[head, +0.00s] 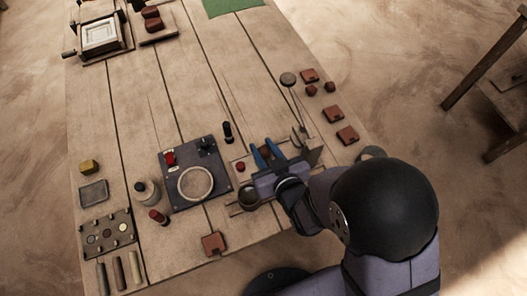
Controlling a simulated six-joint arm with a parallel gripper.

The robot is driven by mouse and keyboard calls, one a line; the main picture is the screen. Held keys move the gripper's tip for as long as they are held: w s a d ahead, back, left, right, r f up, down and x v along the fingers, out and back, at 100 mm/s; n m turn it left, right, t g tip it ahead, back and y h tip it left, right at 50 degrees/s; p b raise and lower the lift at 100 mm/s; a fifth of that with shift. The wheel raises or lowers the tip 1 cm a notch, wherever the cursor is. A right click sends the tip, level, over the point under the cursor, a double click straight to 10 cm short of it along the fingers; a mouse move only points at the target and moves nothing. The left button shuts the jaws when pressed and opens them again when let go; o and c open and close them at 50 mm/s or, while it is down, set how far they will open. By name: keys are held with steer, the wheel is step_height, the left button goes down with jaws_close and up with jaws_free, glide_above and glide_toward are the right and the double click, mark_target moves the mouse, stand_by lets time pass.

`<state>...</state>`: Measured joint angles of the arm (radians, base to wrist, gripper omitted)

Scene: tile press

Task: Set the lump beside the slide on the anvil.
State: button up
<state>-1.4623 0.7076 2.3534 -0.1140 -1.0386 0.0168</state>
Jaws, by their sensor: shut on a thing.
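A small red lump (240,167) shows at the left side of the lever press (312,148), just left of my gripper. My gripper (262,149) is over the press, with its two blue fingers pointing up and to the left. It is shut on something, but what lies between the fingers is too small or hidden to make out. My gripper and wrist cover much of the press, so I cannot tell the slide and the anvil apart.
The press lever rises to a round knob (288,79). Red tiles (347,135) lie along the right edge. A dark panel with a round plate (196,182) is left of the press. The table's upper middle is clear.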

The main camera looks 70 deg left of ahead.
mark_target(264, 157)
steer(key=shift+f, duration=1.9)
steer(key=shift+f, duration=0.1)
steer(key=shift+f, duration=0.15)
steer(key=o, duration=1.1)
steer(key=shift+c, duration=0.2)
steer(key=shift+r, duration=0.35)
steer(key=shift+d, duration=0.3)
steer(key=shift+b+v, duration=0.3)
steer(key=shift+v, duration=2.15)
